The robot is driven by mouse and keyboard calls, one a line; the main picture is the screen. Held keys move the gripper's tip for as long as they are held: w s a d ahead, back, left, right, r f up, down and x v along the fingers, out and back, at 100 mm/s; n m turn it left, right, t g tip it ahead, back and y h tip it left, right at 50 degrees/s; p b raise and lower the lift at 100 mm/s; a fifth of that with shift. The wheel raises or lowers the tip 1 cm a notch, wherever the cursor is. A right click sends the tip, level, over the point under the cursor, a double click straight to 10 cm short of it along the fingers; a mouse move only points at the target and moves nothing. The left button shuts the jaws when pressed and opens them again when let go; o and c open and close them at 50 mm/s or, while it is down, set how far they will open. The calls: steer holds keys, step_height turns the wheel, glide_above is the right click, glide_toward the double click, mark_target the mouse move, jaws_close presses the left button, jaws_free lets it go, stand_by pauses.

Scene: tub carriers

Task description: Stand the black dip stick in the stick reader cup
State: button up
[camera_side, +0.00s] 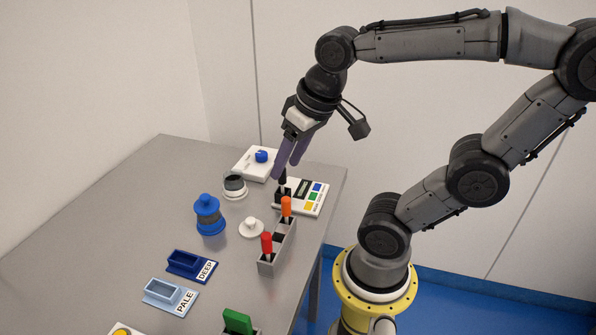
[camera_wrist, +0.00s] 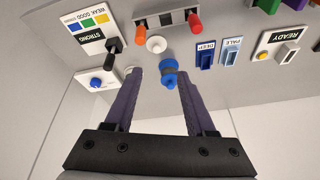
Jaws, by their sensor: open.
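The black dip stick (camera_side: 283,181) stands roughly upright in the dark cup (camera_side: 281,195) of the white stick reader (camera_side: 316,208). The stick's lower end is hidden inside the cup. The stick (camera_wrist: 116,58) and reader (camera_wrist: 98,20) also show in the wrist view, at upper left. My gripper (camera_side: 286,171) has purple fingers, spread open and empty, close to the stick's top in the side view. In the wrist view the gripper (camera_wrist: 160,75) has the stick outside its left finger, not between the fingers.
A grey rack (camera_side: 267,266) holds an orange stick (camera_side: 286,207) and a red stick (camera_side: 266,243), with an empty dark slot between. A blue-capped tub (camera_side: 209,216), a clear-and-dark jar (camera_side: 234,186), a white lid (camera_side: 251,227) and a white box with blue knob (camera_side: 256,169) stand nearby.

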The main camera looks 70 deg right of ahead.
steer(key=s+a+n, duration=0.1)
steer(key=s+a+f+n+t, duration=0.1)
steer(key=n, duration=0.1)
steer(key=shift+s+a+n+y, duration=0.25)
steer(key=shift+s+n+y, duration=0.05)
steer(key=shift+s, duration=0.05)
